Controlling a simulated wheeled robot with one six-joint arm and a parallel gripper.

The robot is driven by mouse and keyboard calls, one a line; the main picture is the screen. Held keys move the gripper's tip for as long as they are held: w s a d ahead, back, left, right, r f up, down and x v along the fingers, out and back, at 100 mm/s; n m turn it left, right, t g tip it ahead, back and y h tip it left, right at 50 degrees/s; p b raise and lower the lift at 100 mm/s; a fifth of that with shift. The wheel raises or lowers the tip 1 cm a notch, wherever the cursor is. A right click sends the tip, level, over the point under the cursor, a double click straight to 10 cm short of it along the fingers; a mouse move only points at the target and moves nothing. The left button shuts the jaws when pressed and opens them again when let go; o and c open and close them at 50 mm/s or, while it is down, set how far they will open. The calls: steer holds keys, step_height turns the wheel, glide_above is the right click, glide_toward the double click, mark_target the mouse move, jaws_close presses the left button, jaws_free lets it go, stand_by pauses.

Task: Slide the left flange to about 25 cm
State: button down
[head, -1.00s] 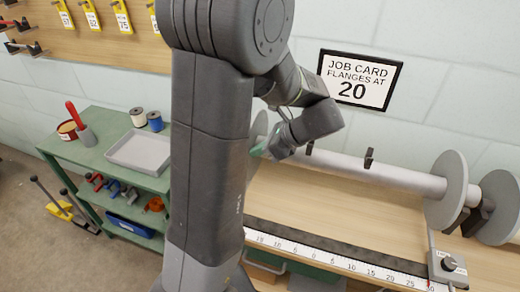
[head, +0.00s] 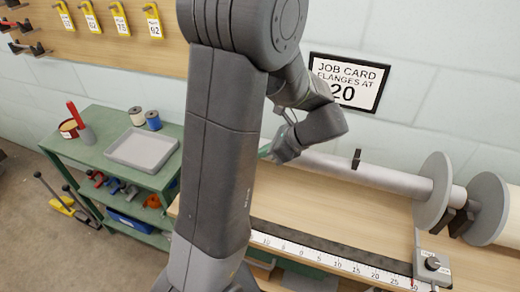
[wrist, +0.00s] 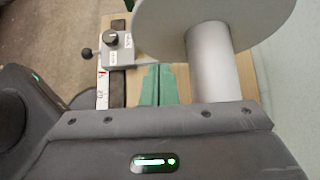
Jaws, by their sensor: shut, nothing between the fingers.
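The left flange is a large grey disc (wrist: 215,20) at the top of the wrist view, around the silver beam (wrist: 212,65). In the head view my arm hides it. My gripper (wrist: 157,85), with green fingers, is shut and empty. In the wrist view it lies left of the beam and below the disc's edge; I cannot tell whether it touches the disc. In the head view, my gripper (head: 265,151) is partly hidden at the beam's left part. The scale (head: 340,265) runs along the bench front.
The right flange (head: 433,192) and a knobbed block (head: 432,266) are at the right. Another knobbed block (wrist: 118,48) is near the left flange. A small dark clip (head: 357,158) stands on the beam. The wall job card (head: 347,82) reads 20. A green cart (head: 100,155) stands left.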

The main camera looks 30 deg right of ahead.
steer(key=v, duration=0.8)
steer(key=shift+r, duration=0.45)
steer(key=shift+s, duration=0.15)
